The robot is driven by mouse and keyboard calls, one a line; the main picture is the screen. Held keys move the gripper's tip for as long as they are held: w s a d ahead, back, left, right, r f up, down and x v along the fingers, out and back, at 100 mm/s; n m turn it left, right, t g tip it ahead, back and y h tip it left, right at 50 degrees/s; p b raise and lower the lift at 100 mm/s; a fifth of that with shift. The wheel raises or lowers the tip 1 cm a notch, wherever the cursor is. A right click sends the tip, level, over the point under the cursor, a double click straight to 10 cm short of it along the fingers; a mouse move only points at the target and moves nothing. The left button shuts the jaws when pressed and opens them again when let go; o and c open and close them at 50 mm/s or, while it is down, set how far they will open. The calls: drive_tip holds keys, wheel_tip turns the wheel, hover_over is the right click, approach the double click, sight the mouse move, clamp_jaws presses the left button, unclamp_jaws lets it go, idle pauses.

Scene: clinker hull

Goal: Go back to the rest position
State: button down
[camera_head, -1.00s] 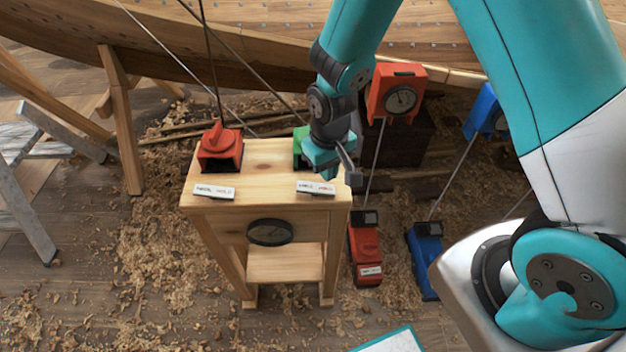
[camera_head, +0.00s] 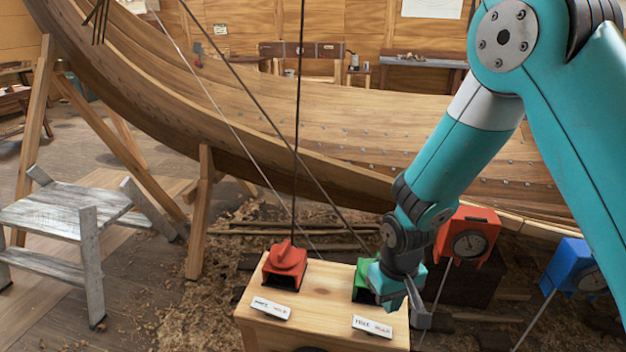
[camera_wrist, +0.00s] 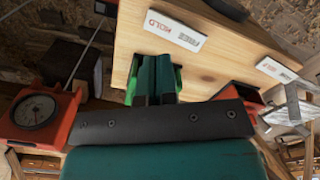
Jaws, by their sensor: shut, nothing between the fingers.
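My gripper (camera_head: 419,308) hangs at the right edge of a small wooden stand (camera_head: 318,325), next to a green clamp-like block that it partly hides. In the wrist view my gripper's two teal fingers (camera_wrist: 156,78) lie close together with nothing between them. Green parts of the block (camera_wrist: 178,78) show on both sides of the fingers. Whether the fingers touch the block, I cannot tell. My arm reaches down from the upper right of the head view, bent at the elbow.
A red block (camera_head: 286,264) with a rod sits on the stand's left. Labels (camera_head: 271,308) lie along its front. A red gauge box (camera_head: 467,236) and a blue one (camera_head: 572,268) stand to the right. The planked hull (camera_head: 330,145) spans behind; a grey step stool (camera_head: 68,212) stands left.

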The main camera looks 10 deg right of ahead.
drive_tip(key=s+a+r+n+y, duration=0.1)
drive_tip(key=s+a+r, duration=0.15)
drive_tip(key=r, duration=0.45)
drive_tip(key=s+a+r+n+y, duration=0.1)
drive_tip(key=s+r, duration=0.2)
drive_tip(key=r, duration=0.4)
drive_tip(key=s+r+n+y, duration=0.2)
drive_tip(key=s+r, duration=0.8)
drive_tip(key=s, duration=0.3)
drive_tip(key=shift+a+r+n, duration=0.2)
drive_tip(key=shift+a+n, duration=0.1)
drive_tip(key=shift+a, duration=0.1)
